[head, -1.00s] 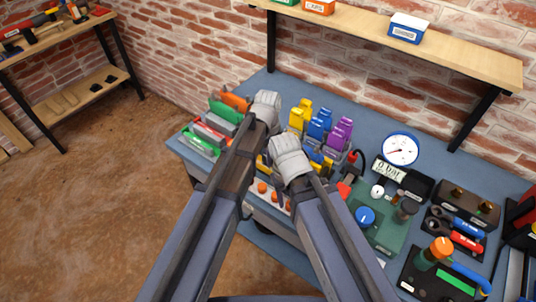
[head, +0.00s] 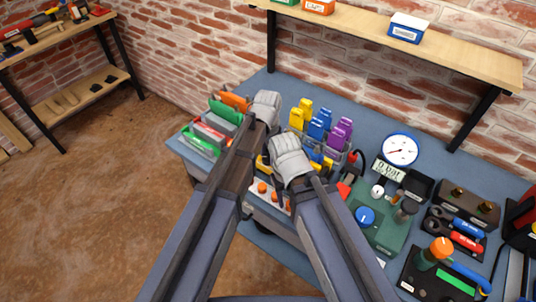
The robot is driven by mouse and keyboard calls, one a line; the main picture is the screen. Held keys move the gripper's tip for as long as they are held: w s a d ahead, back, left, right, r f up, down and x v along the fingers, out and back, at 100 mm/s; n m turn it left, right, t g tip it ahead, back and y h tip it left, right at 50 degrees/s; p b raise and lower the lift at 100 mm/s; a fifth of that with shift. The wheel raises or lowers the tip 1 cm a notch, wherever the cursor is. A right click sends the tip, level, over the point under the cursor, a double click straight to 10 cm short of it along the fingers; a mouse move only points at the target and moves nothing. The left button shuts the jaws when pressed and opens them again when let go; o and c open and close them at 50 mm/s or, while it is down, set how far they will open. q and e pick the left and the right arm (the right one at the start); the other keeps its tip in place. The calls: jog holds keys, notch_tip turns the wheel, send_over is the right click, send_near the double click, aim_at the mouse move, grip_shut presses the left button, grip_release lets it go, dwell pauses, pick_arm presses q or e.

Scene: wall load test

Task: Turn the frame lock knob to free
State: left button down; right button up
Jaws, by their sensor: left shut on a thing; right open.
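I cannot pick out the frame lock knob for certain. A round blue knob (head: 365,215) with a white mark sits on a green unit at the right, apart from both grippers. My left gripper (head: 266,104) is the higher one, over the rear of the bench between the green and orange pieces and the yellow ones. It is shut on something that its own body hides. My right gripper (head: 287,150) is lower and to the right, just in front of the coloured blocks. It is open; its fingertips are mostly turned from view and I see nothing held.
Yellow, blue and purple blocks (head: 341,133) stand close right of my grippers. A round gauge (head: 400,149), a small display (head: 388,171) and an orange-topped tool (head: 440,247) are on the right. A wooden shelf (head: 455,55) overhangs the back. Clear floor (head: 90,210) lies left.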

aim_at(268, 157)
pick_arm(q)
jog(key=n, duration=1.2)
dwell(0.6)
jog(key=shift+c, duration=1.5)
grip_release()
jog(key=shift+r, duration=0.15)
pick_arm(e)
jog(key=shift+r, duration=0.1)
pick_arm(q)
notch_tip(268, 157, up, 8)
jog(key=p, duration=0.8)
jog(key=shift+f, duration=0.2)
pick_arm(e)
notch_tip(268, 157, up, 8)
jog(key=shift+f, duration=0.2)
